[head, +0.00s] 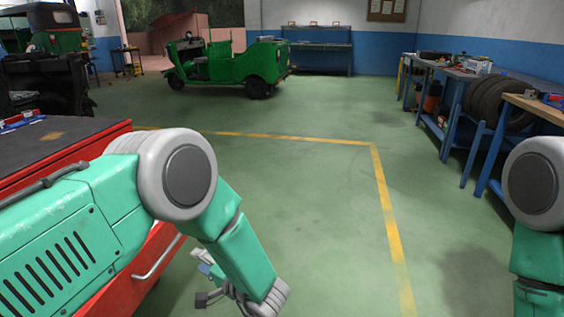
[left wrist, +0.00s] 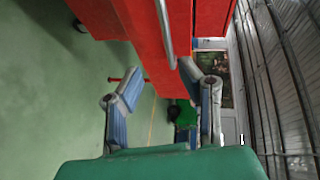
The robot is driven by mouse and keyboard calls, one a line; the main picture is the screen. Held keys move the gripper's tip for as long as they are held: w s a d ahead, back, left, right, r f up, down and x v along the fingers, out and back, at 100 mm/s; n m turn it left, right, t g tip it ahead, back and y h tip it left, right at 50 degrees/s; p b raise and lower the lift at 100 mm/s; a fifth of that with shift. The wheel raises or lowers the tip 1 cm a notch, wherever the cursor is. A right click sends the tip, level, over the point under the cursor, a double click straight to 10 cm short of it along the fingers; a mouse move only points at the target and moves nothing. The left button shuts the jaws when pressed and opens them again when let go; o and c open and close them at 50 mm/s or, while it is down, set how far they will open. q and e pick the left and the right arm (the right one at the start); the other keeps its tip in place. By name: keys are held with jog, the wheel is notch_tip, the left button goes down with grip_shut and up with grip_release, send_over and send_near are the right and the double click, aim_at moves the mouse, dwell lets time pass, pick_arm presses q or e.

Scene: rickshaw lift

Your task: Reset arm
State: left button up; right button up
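My left gripper (head: 215,282) is low in the head view, below my teal left forearm and close to the right side of a red tool cart (head: 120,128). In the left wrist view the two blue-padded fingers of this gripper (left wrist: 158,78) are spread wide apart with nothing held between them. The red cart (left wrist: 148,45) fills the top of that view, just beyond the fingertips. I cannot tell whether they touch it. My right arm shows at the right edge of the head view, and its gripper is out of frame.
A green rickshaw (head: 235,65) stands at the back. A blue workbench (head: 470,100) with tires (head: 490,98) lines the right side. A wooden-topped table (head: 540,106) is near my right arm. The green floor (head: 310,200) with yellow lines is clear in the middle.

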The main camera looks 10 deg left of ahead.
pick_arm(q)
jog(key=s+a+f+h+p, duration=0.1)
jog(key=s+a+f+h, duration=0.2)
jog(key=s+f+h, duration=0.9)
jog(key=s+n+g+h, duration=0.1)
jog(key=s+n+g, duration=0.3)
jog(key=s, duration=1.8)
jog(key=r+g, duration=0.1)
jog(key=g, duration=0.2)
jog(key=shift+d+h+p, duration=0.2)
jog(key=shift+h+p, duration=0.1)
jog(key=shift+p, duration=0.1)
